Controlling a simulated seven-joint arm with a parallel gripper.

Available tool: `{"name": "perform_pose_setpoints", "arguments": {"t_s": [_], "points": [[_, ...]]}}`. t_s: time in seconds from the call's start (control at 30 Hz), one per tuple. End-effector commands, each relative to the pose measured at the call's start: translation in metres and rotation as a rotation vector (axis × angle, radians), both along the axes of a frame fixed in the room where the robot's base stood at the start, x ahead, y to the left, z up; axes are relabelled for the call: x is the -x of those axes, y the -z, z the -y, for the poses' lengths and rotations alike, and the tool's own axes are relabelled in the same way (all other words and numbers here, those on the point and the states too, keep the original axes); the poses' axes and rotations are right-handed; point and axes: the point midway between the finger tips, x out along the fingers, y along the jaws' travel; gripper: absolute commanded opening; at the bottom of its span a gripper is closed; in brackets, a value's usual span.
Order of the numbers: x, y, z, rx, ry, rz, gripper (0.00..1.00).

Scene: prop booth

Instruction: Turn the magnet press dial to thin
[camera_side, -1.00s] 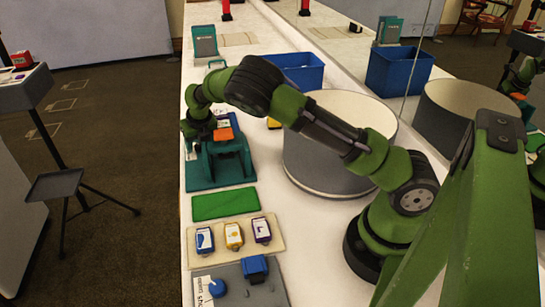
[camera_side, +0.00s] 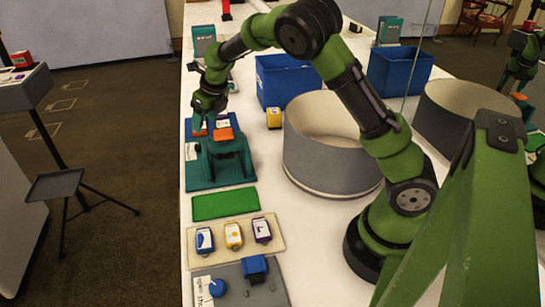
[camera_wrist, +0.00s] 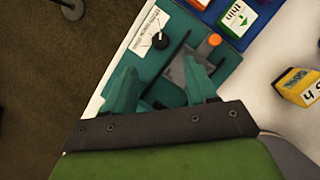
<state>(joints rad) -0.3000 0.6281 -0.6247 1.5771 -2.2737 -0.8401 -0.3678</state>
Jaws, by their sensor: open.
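The magnet press is a teal device (camera_side: 218,172) with an orange part on top, on the white table. In the wrist view its black dial knob (camera_wrist: 160,40) sits beside a white label plate (camera_wrist: 146,33) whose print is too small to read. The knob has a light pointer mark; its setting is unclear. The label also shows in the side view (camera_side: 191,151). My gripper (camera_side: 204,122) is above the far end of the press, pointing down. In the wrist view its teal fingers (camera_wrist: 159,68) are apart and empty, with the knob ahead of them, not between them.
A grey round tub (camera_side: 330,165) and a blue bin (camera_side: 285,82) stand right. A green mat (camera_side: 224,204), several blocks and a grey panel (camera_side: 240,290) lie nearer.

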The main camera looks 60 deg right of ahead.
Motion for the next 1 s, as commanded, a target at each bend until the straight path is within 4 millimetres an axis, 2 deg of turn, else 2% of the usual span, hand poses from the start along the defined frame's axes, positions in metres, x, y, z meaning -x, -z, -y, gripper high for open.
{"name": "perform_pose_setpoints", "arguments": {"t_s": [0.03, 0.33, 0.37, 0.5, 0.63, 0.8, 1.0], "points": [[0.004, -0.011, -0.001, -0.001, -0.002, 0.003, 0.57], [0.027, -0.066, -0.001, -0.003, -0.001, 0.004, 0.57], [0.019, -0.063, -0.004, -0.037, 0.046, 0.041, 0.57], [-0.005, -0.072, -0.011, -0.181, 0.238, 0.197, 0.57], [-0.017, -0.086, -0.018, -0.35, 0.422, 0.32, 0.57], [-0.023, -0.11, -0.016, -0.57, 0.68, 0.456, 0.57], [-0.015, -0.136, -0.001, -0.817, 1.004, 0.569, 0.57]]}}
